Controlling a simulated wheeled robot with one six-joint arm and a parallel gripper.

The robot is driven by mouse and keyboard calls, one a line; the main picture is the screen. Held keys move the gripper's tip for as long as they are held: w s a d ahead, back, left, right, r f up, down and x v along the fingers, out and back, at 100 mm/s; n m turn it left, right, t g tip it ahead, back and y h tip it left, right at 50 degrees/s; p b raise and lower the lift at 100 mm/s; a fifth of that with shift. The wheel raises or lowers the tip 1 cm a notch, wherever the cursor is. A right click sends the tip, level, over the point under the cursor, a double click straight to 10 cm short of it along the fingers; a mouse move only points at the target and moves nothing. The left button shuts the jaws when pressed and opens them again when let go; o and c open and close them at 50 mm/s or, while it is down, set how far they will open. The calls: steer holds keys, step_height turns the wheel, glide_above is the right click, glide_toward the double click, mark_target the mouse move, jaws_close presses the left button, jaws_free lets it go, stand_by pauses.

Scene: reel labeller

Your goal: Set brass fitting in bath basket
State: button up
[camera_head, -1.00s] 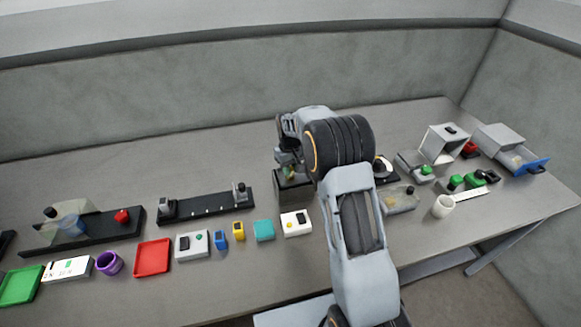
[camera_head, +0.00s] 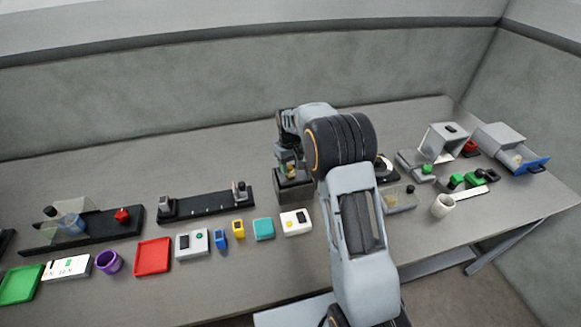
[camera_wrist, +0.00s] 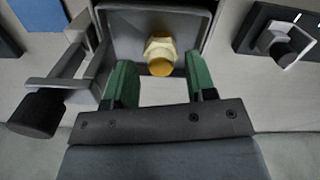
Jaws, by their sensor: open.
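The brass fitting (camera_wrist: 160,54), with a pale hex collar and a golden round end, sits within a grey open-topped holder (camera_wrist: 118,22) in the wrist view. This holder looks like the bath basket; a grey arm with a black knob (camera_wrist: 38,112) stands beside it at the left. My gripper (camera_wrist: 160,75) is open, its green fingers apart on either side of the fitting with gaps to both. In the head view my gripper (camera_head: 290,168) is over a dark grey box (camera_head: 295,191), partly hidden by my wrist.
A black rail with grey fixtures (camera_head: 207,206) lies left of the box. A white box (camera_head: 296,222) and a teal block (camera_head: 264,229) are in front. The bench behind is clear.

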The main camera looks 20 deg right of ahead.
mark_target(290, 167)
step_height(290, 167, up, 11)
steer(key=b, duration=0.1)
steer(key=s+r+m+t, duration=0.1)
steer(key=s+r, duration=0.2)
steer(key=s, duration=0.3)
steer(key=s+r+t, duration=0.1)
steer(key=s+r, duration=0.3)
steer(key=s, duration=0.2)
steer(key=s+f+m+t, duration=0.2)
steer(key=s+f+t, duration=0.1)
steer(key=s, duration=1.3)
steer(key=shift+f, duration=0.45)
